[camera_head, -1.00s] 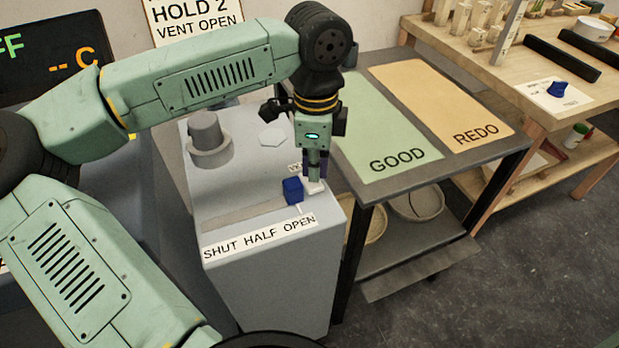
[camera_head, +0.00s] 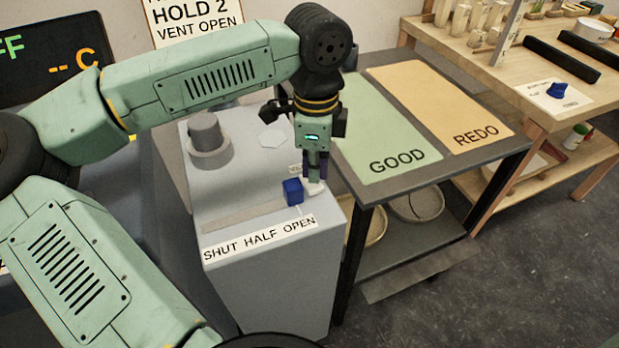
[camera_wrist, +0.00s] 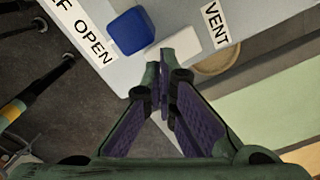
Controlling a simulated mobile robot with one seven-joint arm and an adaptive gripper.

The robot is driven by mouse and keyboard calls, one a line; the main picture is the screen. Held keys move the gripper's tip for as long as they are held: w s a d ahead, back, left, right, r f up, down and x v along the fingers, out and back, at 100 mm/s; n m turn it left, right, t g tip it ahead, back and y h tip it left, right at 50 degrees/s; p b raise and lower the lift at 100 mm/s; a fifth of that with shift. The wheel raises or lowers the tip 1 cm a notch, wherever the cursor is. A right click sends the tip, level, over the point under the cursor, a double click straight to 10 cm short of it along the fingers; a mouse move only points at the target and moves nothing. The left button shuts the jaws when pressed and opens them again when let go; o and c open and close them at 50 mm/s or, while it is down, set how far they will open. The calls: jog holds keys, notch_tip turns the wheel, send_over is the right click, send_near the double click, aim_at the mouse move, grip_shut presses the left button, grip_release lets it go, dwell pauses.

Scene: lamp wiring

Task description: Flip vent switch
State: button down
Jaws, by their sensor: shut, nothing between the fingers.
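The vent switch shows as a blue block (camera_head: 293,191) at the right end of a long slot (camera_head: 240,217) on the grey cabinet top. It stands near OPEN on the strip marked SHUT HALF OPEN (camera_head: 259,238). The blue block also shows in the wrist view (camera_wrist: 129,31), with a white block (camera_wrist: 172,46) beside it on the VENT label (camera_wrist: 214,26) side. My gripper (camera_head: 315,184) is shut and empty, pointing down just right of the blue block. In the wrist view its fingertips (camera_wrist: 163,78) are together near the white block, apart from the blue block. Whether they touch the white block is unclear.
A grey round knob (camera_head: 208,140) stands at the back left of the cabinet top. A table with a green GOOD area (camera_head: 375,125) and an orange REDO area (camera_head: 440,95) adjoins on the right. A sign (camera_head: 195,20) reading HOLD 2 VENT OPEN hangs behind.

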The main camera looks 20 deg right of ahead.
aim_at(315, 187)
jog(key=shift+f+b, duration=1.3)
jog(key=shift+b, duration=0.05)
dwell(0.5)
jog(key=shift+r+p, duration=1.65)
jog(key=shift+r, duration=1.95)
jog(key=shift+s+f, duration=0.1)
